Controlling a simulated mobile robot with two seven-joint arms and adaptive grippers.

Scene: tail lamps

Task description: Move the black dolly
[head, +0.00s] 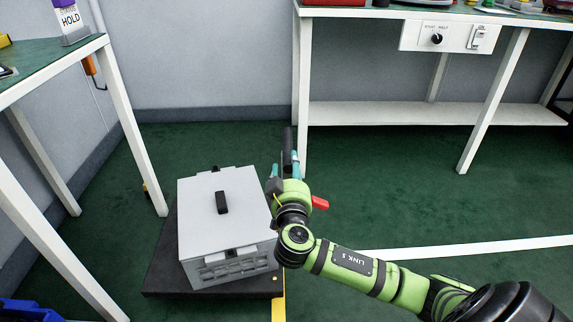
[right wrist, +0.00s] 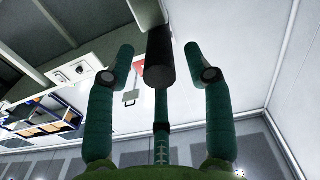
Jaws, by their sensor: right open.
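The black dolly (head: 160,270) is a flat dark platform on the green floor in the head view, left of centre. A grey crate (head: 225,225) with a pale lid stands on it and hides most of its top. My right gripper (head: 285,165) is open beside the crate's right rear edge. A dark upright bar (head: 288,140) shows at its fingers. In the right wrist view a black cylinder (right wrist: 160,58) lies between the open fingers (right wrist: 158,85); I cannot tell whether it belongs to the dolly or is touched. My left gripper is out of view.
A white-legged bench (head: 130,130) stands left of the dolly. Another bench (head: 430,113) with a low shelf stands behind right. A yellow floor line (head: 278,308) and a white line (head: 470,246) cross the floor. Green floor (head: 400,190) at right is clear.

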